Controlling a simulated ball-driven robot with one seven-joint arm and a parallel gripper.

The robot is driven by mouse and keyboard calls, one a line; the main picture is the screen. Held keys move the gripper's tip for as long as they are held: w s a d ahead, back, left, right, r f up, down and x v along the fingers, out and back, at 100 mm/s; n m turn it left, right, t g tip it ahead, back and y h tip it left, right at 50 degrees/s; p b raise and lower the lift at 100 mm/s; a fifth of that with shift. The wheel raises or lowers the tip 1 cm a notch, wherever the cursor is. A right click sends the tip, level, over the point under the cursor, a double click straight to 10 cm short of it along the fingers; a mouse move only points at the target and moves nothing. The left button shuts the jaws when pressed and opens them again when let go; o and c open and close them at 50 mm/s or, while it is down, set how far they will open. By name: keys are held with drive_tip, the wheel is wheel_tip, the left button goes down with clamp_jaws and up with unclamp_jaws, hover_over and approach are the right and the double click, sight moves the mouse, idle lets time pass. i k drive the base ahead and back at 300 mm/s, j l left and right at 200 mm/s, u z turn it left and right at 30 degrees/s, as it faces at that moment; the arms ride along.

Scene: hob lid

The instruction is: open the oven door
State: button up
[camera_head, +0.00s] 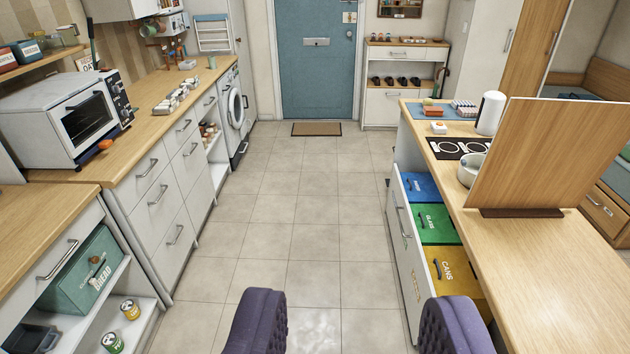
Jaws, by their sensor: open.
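The oven (65,118) is a white countertop unit at the left of the view, on the wooden counter. Its oven door (88,117) has a dark window and looks shut, with a dark control panel with knobs (122,98) to its right. The door's handle is too small to make out clearly. My gripper (355,318) shows at the bottom edge as two purple padded fingers, wide apart with only floor tiles between them. It is open and empty, well away from the oven, which is ahead and to the left.
An orange item (105,145) lies in front of the oven. At right, an open drawer with coloured bins (438,222) juts into the aisle. A raised wooden lid (545,155) stands on the island.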

sight(77, 101)
drive_tip(key=i, duration=2.7)
drive_tip(key=i+l+u, duration=0.1)
drive_tip(key=i, duration=0.4)
drive_tip(key=i+l+u, duration=0.15)
drive_tip(key=i, duration=0.35)
drive_tip(key=i+l+u, duration=0.1)
drive_tip(key=i, duration=0.4)
drive_tip(key=i+l+u, duration=0.2)
drive_tip(key=i+u, duration=0.25)
drive_tip(key=i+l+u, duration=0.25)
drive_tip(key=u, duration=0.25)
drive_tip(key=i+l+u, duration=0.3)
drive_tip(key=l+u, duration=0.15)
drive_tip(key=i+l+u, duration=0.2)
drive_tip(key=l+u, duration=0.25)
drive_tip(key=i+l+u, duration=0.2)
drive_tip(key=l, duration=0.2)
drive_tip(key=l+u, duration=0.15)
drive_tip(key=l, duration=0.25)
drive_tip(key=k, duration=0.05)
